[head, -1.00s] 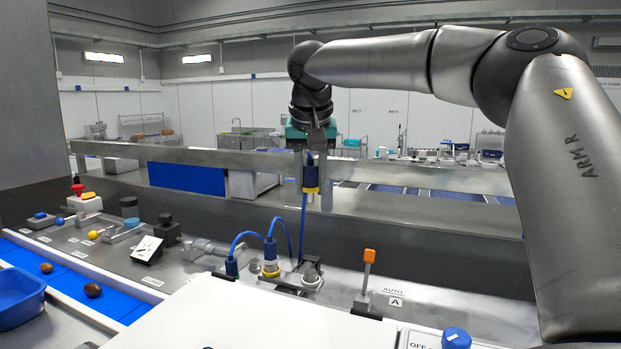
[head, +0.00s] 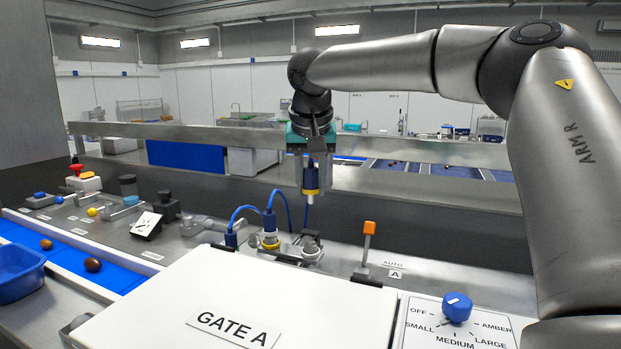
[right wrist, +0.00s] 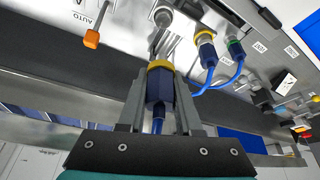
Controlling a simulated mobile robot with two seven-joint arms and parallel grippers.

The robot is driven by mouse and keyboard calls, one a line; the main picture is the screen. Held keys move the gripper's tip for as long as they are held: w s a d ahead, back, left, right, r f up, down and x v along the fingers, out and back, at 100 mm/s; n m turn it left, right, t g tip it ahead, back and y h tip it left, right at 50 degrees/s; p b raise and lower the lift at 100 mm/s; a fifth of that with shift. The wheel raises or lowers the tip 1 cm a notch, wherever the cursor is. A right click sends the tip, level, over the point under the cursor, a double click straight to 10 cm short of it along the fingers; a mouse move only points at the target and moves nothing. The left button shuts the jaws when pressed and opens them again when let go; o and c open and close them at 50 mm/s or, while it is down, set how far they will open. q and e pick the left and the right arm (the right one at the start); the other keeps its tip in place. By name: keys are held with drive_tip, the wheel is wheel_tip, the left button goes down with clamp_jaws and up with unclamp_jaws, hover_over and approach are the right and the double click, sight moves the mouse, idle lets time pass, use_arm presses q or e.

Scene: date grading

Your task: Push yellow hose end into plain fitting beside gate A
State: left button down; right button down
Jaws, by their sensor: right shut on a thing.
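My right gripper (head: 312,178) is shut on the yellow hose end (head: 311,185), a blue plug with a yellow band. It holds the plug above the panel, with the plug's open end down. In the right wrist view both fingers flank the plug (right wrist: 159,82). The plain grey fitting (head: 311,247) stands below the plug, with a gap between them. It also shows in the right wrist view (right wrist: 163,18), beyond the plug's tip. The white cover labelled GATE A (head: 240,290) is in front. My left gripper is not in view.
Beside the plain fitting stand a yellow-ringed fitting with a blue plug (head: 270,232) and another blue plug (head: 231,239), joined by hoses. An orange-tipped lever (head: 369,240) stands to the right. A blue selector knob (head: 457,307) is at front right.

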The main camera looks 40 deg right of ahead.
sight(310, 203)
drive_tip(key=shift+f+b, duration=1)
drive_tip(key=shift+f, duration=1.5)
drive_tip(key=shift+s+a+r+b, duration=0.2)
drive_tip(key=shift+s+a, duration=0.45)
drive_tip(key=shift+a, duration=0.65)
drive_tip(key=shift+s+a+r+b, duration=0.2)
drive_tip(key=shift+s+a, duration=0.4)
drive_tip(key=shift+a, duration=0.65)
drive_tip(key=shift+s+a+r+b, duration=0.15)
drive_tip(key=shift+s+a, duration=0.5)
drive_tip(key=shift+a, duration=0.65)
drive_tip(key=shift+r, duration=0.1)
